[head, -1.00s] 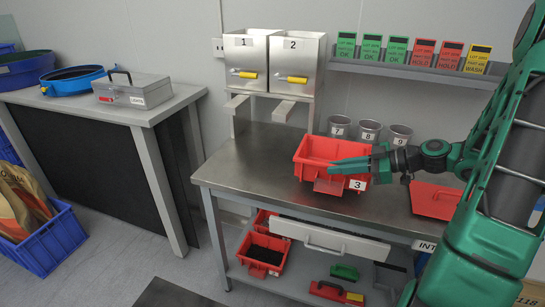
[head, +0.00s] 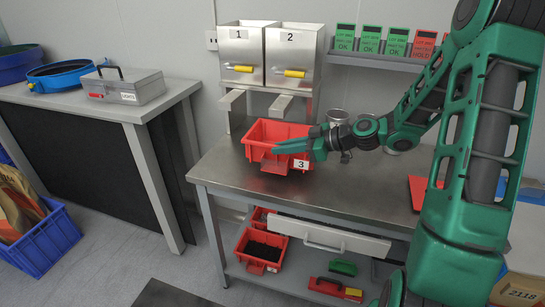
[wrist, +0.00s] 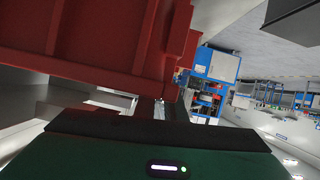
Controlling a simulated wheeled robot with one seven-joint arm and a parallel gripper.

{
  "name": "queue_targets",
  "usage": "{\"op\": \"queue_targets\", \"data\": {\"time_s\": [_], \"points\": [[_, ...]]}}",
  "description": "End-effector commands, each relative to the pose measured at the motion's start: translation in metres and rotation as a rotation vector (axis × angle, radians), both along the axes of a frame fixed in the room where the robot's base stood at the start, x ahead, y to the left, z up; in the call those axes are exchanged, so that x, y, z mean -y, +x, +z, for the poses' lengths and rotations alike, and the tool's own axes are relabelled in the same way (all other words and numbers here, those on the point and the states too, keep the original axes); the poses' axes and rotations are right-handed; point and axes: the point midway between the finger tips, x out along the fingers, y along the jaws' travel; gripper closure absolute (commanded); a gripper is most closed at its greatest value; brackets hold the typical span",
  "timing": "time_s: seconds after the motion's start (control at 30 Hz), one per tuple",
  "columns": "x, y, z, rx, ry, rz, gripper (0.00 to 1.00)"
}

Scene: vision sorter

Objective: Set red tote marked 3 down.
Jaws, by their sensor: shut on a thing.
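The red tote marked 3 (head: 270,136) is at the left part of the steel workbench (head: 350,195) in the head view, upright, in front of the two numbered steel bins. My gripper (head: 297,146) is shut on the tote at its near right side, next to the 3 label. The tote's red wall also fills the upper left of the wrist view (wrist: 80,40). Whether the tote's underside touches the bench top cannot be told.
Steel bins 1 (head: 243,55) and 2 (head: 291,57) stand behind the tote on supports. Steel cups (head: 338,116) stand at the back, partly behind my arm. A red flat piece (head: 418,190) lies at right. The bench's front middle is clear.

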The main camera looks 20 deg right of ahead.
Motion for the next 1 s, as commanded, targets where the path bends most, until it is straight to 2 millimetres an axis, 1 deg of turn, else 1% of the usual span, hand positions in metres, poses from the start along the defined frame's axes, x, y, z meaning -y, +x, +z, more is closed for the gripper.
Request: {"op": "queue_targets", "data": {"time_s": [0.03,0.23,0.33,0.37,0.5,0.6,0.9,0.93,1.0], "points": [[-0.004,0.003,0.000,0.000,0.000,0.001,1.00],[-0.012,0.010,0.000,0.001,-0.001,0.000,1.00],[-0.021,0.016,0.000,0.001,0.000,0.001,1.00],[-0.021,0.017,-0.003,-0.001,0.001,-0.001,1.00],[-0.020,0.016,-0.026,-0.004,0.003,-0.002,1.00],[-0.020,0.016,-0.034,-0.001,0.002,-0.002,1.00],[-0.020,0.016,-0.036,0.000,0.000,-0.001,1.00],[-0.020,0.016,-0.036,-0.002,0.000,-0.002,0.85],[-0.020,0.016,-0.036,-0.001,0.000,-0.001,0.72]]}}
